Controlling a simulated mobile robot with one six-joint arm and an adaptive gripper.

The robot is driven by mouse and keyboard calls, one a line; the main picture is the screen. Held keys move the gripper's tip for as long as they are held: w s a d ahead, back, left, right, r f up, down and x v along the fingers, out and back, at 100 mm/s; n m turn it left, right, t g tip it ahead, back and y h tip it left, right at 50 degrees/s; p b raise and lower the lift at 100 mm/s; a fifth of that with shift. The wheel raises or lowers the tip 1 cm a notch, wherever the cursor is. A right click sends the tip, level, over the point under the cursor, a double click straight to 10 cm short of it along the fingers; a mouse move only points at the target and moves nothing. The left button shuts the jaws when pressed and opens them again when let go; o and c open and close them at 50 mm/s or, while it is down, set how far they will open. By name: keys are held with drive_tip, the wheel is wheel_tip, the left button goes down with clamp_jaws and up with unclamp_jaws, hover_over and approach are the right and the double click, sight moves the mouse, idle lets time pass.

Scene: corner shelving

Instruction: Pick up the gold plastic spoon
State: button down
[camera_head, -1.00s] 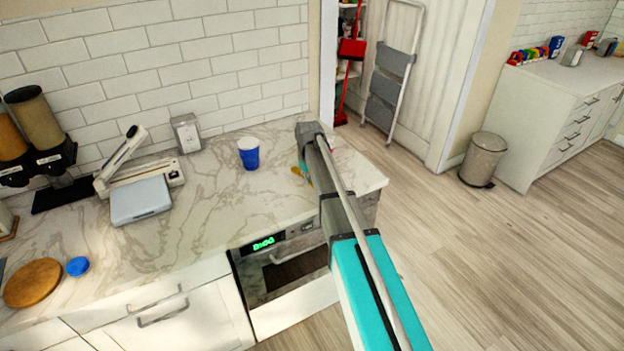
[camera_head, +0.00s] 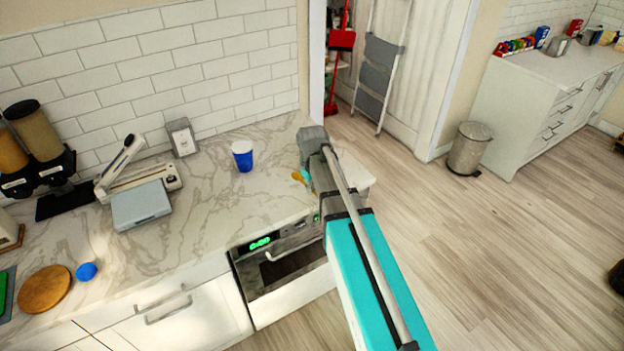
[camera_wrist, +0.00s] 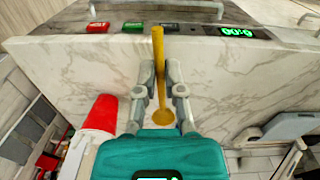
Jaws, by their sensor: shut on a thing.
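The gold plastic spoon (camera_wrist: 158,62) is held between the two fingers of my gripper (camera_wrist: 160,72) in the wrist view. Its handle points toward the counter's front edge and its bowl lies close to the gripper's palm. My gripper is shut on it. In the head view, the spoon (camera_head: 298,177) shows as a small gold bit just left of my gripper (camera_head: 306,176), near the right end of the counter. The arm hides part of it there. I cannot tell whether the spoon touches the marble.
A blue cup (camera_head: 243,160) stands on the marble counter (camera_head: 215,205), left of my gripper. A red cup (camera_wrist: 100,114) shows in the wrist view. The oven (camera_head: 285,265) is below the counter's front edge. A grey scale-like box (camera_head: 142,205) stands further left. Counter between box and cup is clear.

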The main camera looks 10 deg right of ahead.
drive_tip(key=shift+s+r, duration=0.2)
drive_tip(key=shift+s, duration=0.2)
idle(0.3)
wheel_tip(320, 180, down, 3)
drive_tip(key=b, duration=0.3)
drive_tip(key=shift+s, duration=0.15)
drive_tip(key=shift+s, duration=0.15)
